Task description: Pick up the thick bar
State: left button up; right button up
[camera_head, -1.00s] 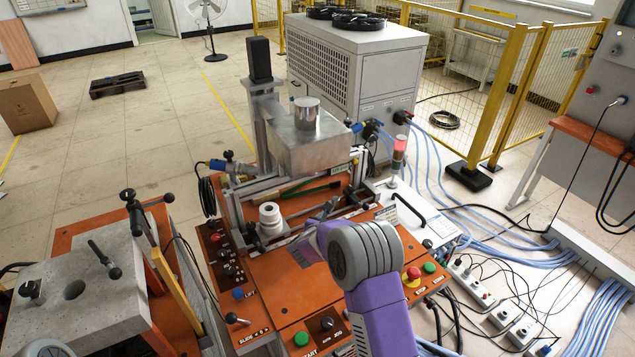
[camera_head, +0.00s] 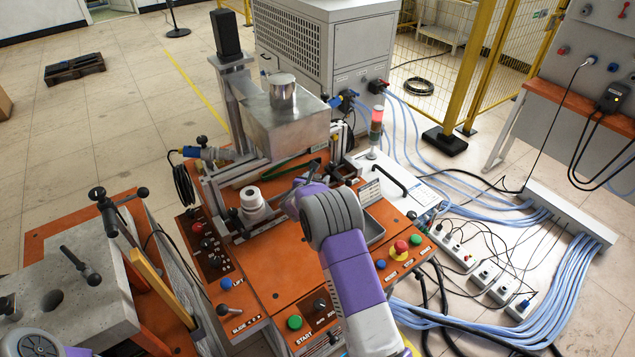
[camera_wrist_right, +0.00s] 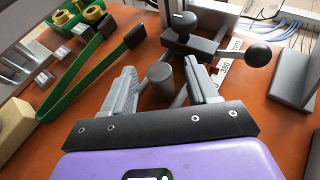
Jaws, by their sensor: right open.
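A short grey cylinder (camera_wrist_right: 160,78), which looks like the thick bar, shows in the right wrist view. It lies between the two fingers of my right gripper (camera_wrist_right: 160,68), with a gap on either side. My right gripper is open and not closed on it. In the head view my right gripper (camera_head: 291,203) is low over the orange machine top (camera_head: 285,265), and its own wrist hides the bar there. How far the bar reaches under the gripper cannot be told. Only a piece of my left arm shows at the bottom left, without its gripper.
Close ahead in the wrist view is a clamp with black knobs (camera_wrist_right: 200,45). Green-handled tongs (camera_wrist_right: 78,80) and small metal blocks (camera_wrist_right: 62,52) lie to the left. A white stepped cylinder (camera_head: 252,203) and a raised metal block (camera_head: 287,125) stand near the gripper in the head view.

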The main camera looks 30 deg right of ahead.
grip_shut()
dwell(0.3)
jog(key=shift+r, duration=0.1)
